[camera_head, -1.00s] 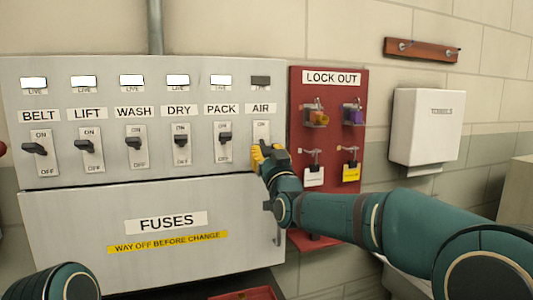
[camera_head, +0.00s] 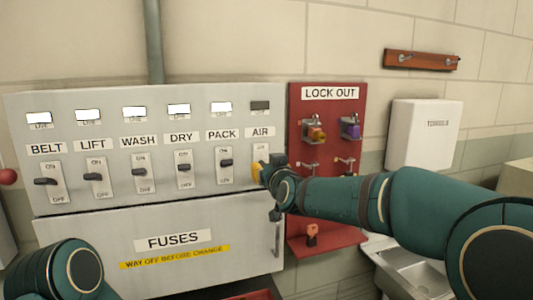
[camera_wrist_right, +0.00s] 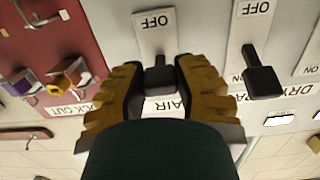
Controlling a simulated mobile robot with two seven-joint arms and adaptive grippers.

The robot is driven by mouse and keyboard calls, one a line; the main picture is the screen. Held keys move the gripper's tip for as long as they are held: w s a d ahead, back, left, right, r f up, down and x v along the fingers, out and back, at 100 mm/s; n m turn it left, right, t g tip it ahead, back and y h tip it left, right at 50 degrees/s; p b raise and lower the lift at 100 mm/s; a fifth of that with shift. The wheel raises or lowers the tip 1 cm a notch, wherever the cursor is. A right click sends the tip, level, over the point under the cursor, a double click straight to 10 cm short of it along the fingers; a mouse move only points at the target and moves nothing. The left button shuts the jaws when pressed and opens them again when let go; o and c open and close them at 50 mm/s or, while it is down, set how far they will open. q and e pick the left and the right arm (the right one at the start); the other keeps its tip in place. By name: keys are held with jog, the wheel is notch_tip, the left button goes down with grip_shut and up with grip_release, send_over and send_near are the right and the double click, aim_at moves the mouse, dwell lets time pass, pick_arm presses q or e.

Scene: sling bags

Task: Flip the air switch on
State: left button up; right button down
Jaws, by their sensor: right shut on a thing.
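The air switch shows in the right wrist view as a dark lever (camera_wrist_right: 160,75) on a white plate marked OFF, which appears upside down there. In the head view its plate (camera_head: 261,151) is at the right end of the switch row under the AIR label. My right gripper (camera_head: 258,172) covers the lever there. Its yellow-padded fingers (camera_wrist_right: 158,78) are shut on the lever, one on each side. The lamp above AIR (camera_head: 260,105) is dark. My left gripper is out of view; only part of my left arm shows at lower left.
The PACK lever (camera_head: 226,162) is just left of the air switch; the other levers follow further left, with white lamps lit. The red LOCK OUT board (camera_head: 325,120) with padlocks is close on the right. The fuse door (camera_head: 110,239) is below. A sink (camera_head: 405,265) is at lower right.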

notch_tip(320, 180, up, 2)
jog(key=g+p, duration=0.2)
jog(key=p, duration=0.4)
jog(key=shift+a+g+h+p, duration=0.1)
jog(key=shift+g+h+p, duration=0.2)
jog(key=shift+h+p, duration=0.1)
jog(key=shift+w+r+g+h+p, duration=0.15)
jog(key=shift+g+h+p, duration=0.15)
jog(key=shift+g+p, duration=0.4)
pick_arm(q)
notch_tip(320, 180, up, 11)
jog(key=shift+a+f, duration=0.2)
pick_arm(e)
jog(key=shift+w+r+g, duration=0.1)
jog(key=shift+g, duration=0.6)
jog(key=shift+h, duration=0.3)
jog(key=c, duration=0.7)
grip_release()
jog(key=shift+w, duration=0.1)
jog(key=shift+o, duration=0.2)
